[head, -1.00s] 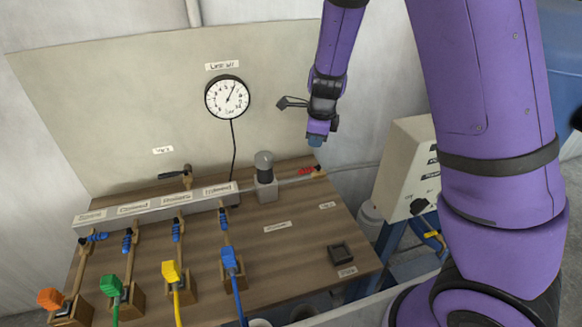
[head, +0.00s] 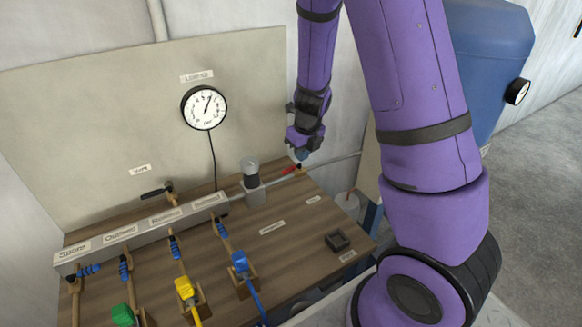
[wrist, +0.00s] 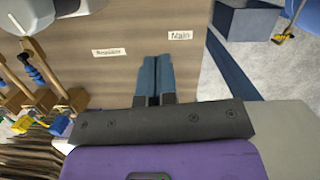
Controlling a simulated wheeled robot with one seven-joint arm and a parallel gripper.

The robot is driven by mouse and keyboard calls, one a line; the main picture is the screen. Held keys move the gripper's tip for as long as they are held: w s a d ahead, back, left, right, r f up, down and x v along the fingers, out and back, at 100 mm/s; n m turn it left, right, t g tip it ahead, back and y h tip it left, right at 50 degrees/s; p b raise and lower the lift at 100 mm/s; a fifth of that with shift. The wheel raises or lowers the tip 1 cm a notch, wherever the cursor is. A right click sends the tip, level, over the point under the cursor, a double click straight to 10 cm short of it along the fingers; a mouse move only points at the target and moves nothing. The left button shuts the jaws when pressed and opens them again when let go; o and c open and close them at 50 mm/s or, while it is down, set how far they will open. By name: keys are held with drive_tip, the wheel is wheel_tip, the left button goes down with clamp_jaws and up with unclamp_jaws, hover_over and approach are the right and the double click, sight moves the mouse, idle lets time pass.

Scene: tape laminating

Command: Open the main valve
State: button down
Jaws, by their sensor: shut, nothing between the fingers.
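The main valve has a red handle (head: 290,170) on the pipe at the back right of the wooden board, near the "Main" label (wrist: 180,35). The handle lies roughly along the pipe. My gripper (head: 302,154) is just above and slightly right of the red handle in the head view; I cannot tell whether they touch. In the wrist view its two blue fingers (wrist: 158,62) are together with nothing between them. The red handle does not show in the wrist view.
A regulator (head: 251,182) with a clear top stands left of the valve. A manifold (head: 140,232) with several blue-handled valves runs further left. A round gauge (head: 204,108) is on the back panel. A small dark square holder (head: 337,241) sits at the front right.

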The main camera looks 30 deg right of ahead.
sight(289, 171)
drive_tip(key=w+f, duration=0.4)
drive_tip(key=f, duration=0.3)
drive_tip(key=shift+w+a+f, duration=0.2)
drive_tip(key=shift+f, duration=0.1)
drive_tip(key=shift+w+a+f+m, duration=0.15)
drive_tip(key=shift+w+f+m, duration=0.05)
drive_tip(key=shift+w+m, duration=0.25)
drive_tip(key=shift+m, duration=0.25)
drive_tip(key=shift+w, duration=0.1)
idle(0.4)
